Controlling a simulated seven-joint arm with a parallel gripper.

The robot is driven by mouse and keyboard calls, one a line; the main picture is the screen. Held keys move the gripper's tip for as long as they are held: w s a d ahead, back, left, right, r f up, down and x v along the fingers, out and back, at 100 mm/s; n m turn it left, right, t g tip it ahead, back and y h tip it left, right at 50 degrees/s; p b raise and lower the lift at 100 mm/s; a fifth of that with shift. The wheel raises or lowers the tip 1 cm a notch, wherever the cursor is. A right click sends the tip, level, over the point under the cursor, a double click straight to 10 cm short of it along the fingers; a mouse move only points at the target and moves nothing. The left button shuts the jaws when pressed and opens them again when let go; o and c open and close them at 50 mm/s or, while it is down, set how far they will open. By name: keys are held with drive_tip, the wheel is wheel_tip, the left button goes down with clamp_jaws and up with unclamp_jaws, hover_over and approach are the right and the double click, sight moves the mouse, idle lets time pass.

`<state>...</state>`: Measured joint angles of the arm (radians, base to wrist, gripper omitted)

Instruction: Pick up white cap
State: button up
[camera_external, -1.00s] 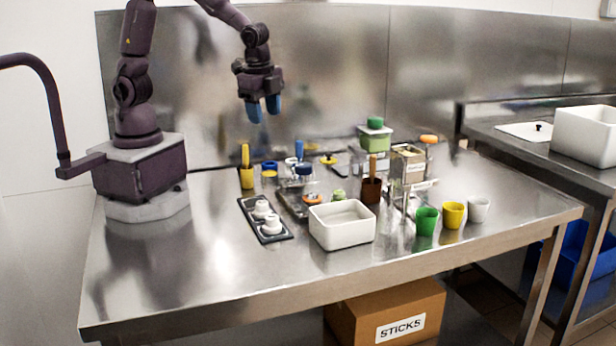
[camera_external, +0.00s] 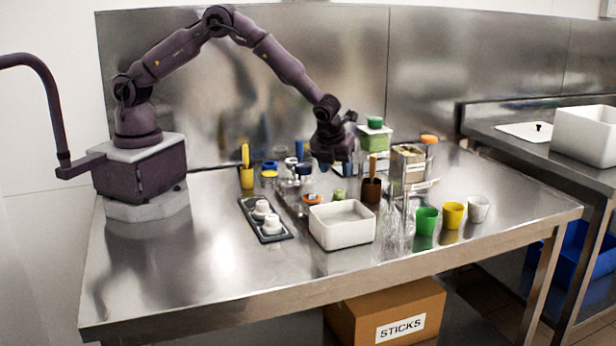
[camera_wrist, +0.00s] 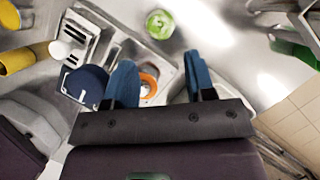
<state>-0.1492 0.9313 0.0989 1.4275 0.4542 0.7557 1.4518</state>
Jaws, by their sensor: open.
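Two white cap-like pieces, a rear one (camera_external: 262,207) and a front one (camera_external: 271,224), stand on a dark tray (camera_external: 250,220) at the front left of the table; I cannot tell whether either is the white cap. A small white piece (camera_wrist: 60,49) shows at the left in the wrist view, too unclear to name. My gripper (camera_external: 330,162) is above the middle of the table, behind the white bin. In the wrist view my gripper (camera_wrist: 160,72) is open and empty, its blue fingers apart above a metal tray (camera_wrist: 152,62). An orange ring-like item (camera_wrist: 148,84) shows between the fingers.
A white bin (camera_external: 342,236) stands in front of my gripper. A dark blue lid (camera_wrist: 86,83) is left of the fingers. A brown cup (camera_external: 371,190) and green-lidded box (camera_external: 375,138) stand right. Green, yellow and white cups line the right front. The table's left front is clear.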

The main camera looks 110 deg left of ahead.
sight(339, 192)
drive_tip(key=x, duration=1)
drive_tip(key=shift+s, duration=0.1)
drive_tip(key=shift+r, duration=0.1)
drive_tip(key=c, duration=0.5)
